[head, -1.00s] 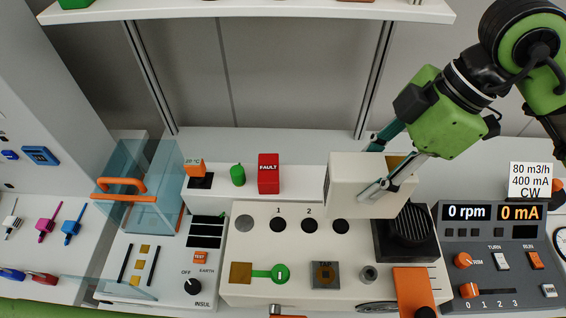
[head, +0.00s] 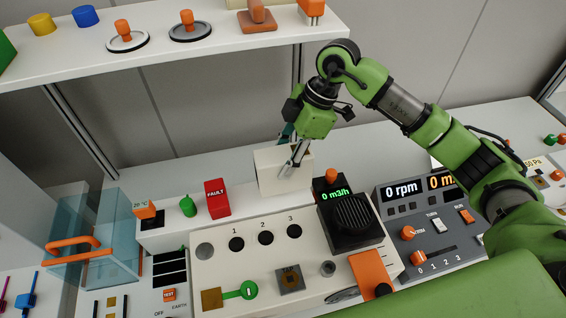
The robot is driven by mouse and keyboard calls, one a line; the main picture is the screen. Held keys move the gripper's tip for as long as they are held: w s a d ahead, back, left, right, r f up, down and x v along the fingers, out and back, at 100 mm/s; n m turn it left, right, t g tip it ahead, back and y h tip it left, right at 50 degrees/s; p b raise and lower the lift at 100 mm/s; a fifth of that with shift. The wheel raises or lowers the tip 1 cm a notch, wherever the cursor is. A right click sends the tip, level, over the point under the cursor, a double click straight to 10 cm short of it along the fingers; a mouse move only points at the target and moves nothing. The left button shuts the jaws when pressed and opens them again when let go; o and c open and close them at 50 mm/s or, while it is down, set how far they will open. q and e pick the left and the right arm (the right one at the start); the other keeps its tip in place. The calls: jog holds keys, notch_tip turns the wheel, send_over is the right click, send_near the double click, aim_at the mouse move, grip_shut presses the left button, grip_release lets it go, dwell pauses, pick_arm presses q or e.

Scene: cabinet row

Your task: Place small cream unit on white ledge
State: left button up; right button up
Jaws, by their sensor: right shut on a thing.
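The small cream unit (head: 267,173) is a pale box behind the console, to the right of the red FAULT block. My right gripper (head: 289,168) is shut on its right side and hides part of it. The white ledge (head: 240,203) runs along the back of the console and carries the FAULT block. The unit is at the right end of this ledge; I cannot tell whether its underside touches it. My left gripper is not in view.
The FAULT block (head: 217,198), a green knob (head: 187,206) and an orange-topped sensor (head: 145,210) stand to the left. A black grilled box (head: 352,222) with a green display is close on the right. A white shelf (head: 190,62) with several items hangs above.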

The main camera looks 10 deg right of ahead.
jog(key=shift+w+f, duration=0.2)
jog(key=shift+w, duration=0.05)
notch_tip(320, 180, down, 3)
jog(key=shift+r+p, duration=0.1)
jog(key=shift+p, duration=0.9)
jog(key=o, duration=1.6)
jog(key=shift+f, duration=0.2)
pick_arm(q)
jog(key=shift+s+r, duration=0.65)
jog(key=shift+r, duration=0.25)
pick_arm(e)
jog(key=b+v, duration=0.3)
jog(key=v, duration=0.7)
jog(key=shift+d+r+b, duration=0.2)
jog(key=shift+r+b, duration=0.05)
jog(key=shift+b, duration=0.1)
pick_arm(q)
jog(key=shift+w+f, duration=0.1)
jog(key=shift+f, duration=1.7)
pick_arm(e)
jog(key=shift+s+d+r, duration=0.1)
jog(key=shift+d+r, duration=0.1)
jog(key=shift+r, duration=0.5)
